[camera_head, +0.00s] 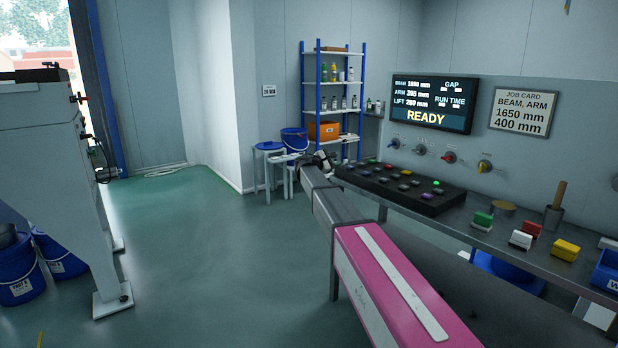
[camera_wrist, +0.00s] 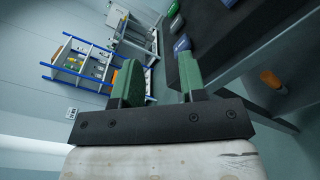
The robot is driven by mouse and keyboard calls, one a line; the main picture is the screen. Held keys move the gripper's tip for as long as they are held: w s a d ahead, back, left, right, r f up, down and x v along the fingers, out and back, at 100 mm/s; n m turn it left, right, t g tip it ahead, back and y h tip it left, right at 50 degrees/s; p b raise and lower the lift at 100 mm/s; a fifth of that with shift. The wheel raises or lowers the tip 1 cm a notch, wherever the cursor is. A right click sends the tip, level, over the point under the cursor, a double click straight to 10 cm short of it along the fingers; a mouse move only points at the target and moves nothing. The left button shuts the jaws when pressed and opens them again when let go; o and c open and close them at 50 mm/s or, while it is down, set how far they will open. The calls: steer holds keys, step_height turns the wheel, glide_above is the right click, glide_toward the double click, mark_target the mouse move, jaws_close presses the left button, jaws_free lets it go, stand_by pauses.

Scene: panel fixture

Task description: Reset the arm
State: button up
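My arm (camera_head: 400,285), with a pink and white link and grey links beyond it, reaches from the lower right up toward the middle of the head view. My gripper (camera_head: 322,160) is at its far end, small and partly hidden, by the left end of the black button panel (camera_head: 400,187). In the wrist view my gripper (camera_wrist: 160,78) shows two green fingers with a clear gap and nothing between them. The display (camera_head: 432,103) reads READY, with an ARM line of about 395 mm. The job card (camera_head: 521,111) reads BEAM, ARM, 1650 mm, 400 mm.
Several knobs (camera_head: 449,157) line the wall above the bench. Green, white, red and yellow blocks (camera_head: 566,250) stand on the bench at right. A blue-framed shelf (camera_head: 332,90) and a stool (camera_head: 270,147) stand behind my gripper. The green floor (camera_head: 210,260) at left is open.

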steer(key=s+d+f+m+g+y, duration=0.3)
steer(key=s+d+f+m, duration=0.15)
steer(key=s+f, duration=0.8)
steer(key=s+d+f+m+g+y, duration=0.35)
steer(key=s+d+f, duration=0.25)
steer(key=s+f, duration=0.65)
steer(key=s+a+f+m+g+y, duration=0.1)
steer(key=s+f+m+y, duration=0.3)
steer(key=s, duration=0.8)
steer(key=s+a+f+m+g+y, duration=0.2)
steer(key=s+f, duration=0.3)
steer(key=s, duration=0.8)
steer(key=shift+f+m+g+y, duration=0.15)
steer(key=shift+m+g+y, duration=0.3)
steer(key=shift+m+y, duration=0.45)
